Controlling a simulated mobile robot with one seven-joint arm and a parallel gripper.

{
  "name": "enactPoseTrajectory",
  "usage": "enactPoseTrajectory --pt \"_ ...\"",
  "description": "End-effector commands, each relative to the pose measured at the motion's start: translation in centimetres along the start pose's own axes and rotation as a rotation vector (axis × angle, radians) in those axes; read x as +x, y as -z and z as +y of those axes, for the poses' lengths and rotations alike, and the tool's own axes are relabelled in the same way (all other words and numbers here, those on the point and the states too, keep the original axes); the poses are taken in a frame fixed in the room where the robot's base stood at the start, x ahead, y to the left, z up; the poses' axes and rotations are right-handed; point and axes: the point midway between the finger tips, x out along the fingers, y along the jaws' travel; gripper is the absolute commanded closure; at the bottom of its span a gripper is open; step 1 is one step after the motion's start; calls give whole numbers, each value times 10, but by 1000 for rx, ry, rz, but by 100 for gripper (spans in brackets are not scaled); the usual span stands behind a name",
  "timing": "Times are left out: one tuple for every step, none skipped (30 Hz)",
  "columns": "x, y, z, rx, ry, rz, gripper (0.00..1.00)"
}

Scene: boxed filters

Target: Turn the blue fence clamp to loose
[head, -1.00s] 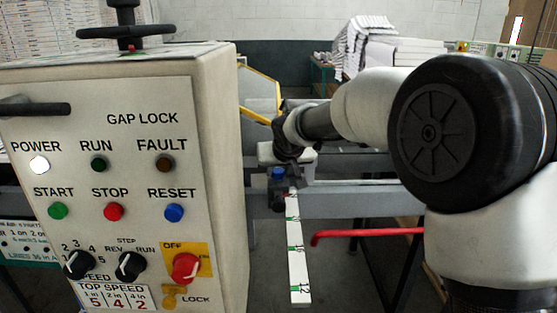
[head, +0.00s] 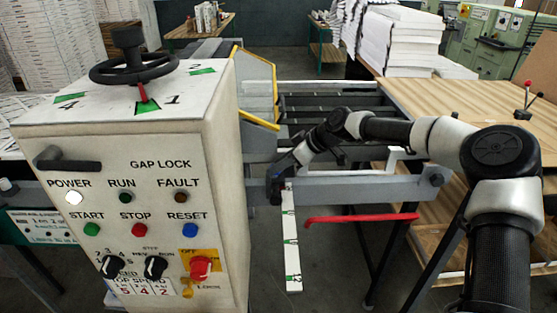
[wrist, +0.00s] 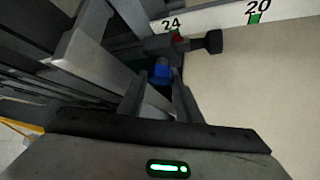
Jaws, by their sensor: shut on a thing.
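The blue fence clamp (head: 275,172) is a small blue knob on a dark block. It sits on the grey rail at the top end of the white numbered scale (head: 291,240). My gripper (head: 283,166) reaches it from the upper right and hides part of it. In the wrist view the blue clamp (wrist: 160,73) lies between the tips of my gripper (wrist: 158,88), which is shut on it. A dark body with a black knob (wrist: 212,42) is beside it, below the scale (wrist: 225,20) marked 24 and 20. I cannot read the clamp's setting.
A control box (head: 130,170) with a handwheel (head: 135,68) stands close on the left. A red bar (head: 360,218) juts out below the rail. A wooden table (head: 480,110) is on the right. Dark bars (wrist: 50,70) fill the wrist view's left side.

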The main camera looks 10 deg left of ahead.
Motion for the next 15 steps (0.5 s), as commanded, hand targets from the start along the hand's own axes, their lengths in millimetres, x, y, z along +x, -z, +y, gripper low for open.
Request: enactPoseTrajectory --pt "0 0 3 -25 29 2 91" --pt "1 0 3 -46 49 2 91" --pt "1 0 3 -73 76 2 91" --pt "1 0 4 -93 94 2 91" --pt "1 0 4 -112 113 1 91" --pt "1 0 4 -137 137 0 91" --pt "1 0 5 -156 155 0 91" --pt "2 0 5 -173 172 0 91" --pt "2 1 5 -196 195 0 91" --pt "2 1 6 -211 209 -1 91" --pt "2 1 6 -225 224 -2 91" --pt "2 0 6 -243 240 -3 91" --pt "2 0 6 -255 253 -3 91" --pt "2 0 6 -266 265 -4 91" --pt "2 0 6 -280 278 -4 91"
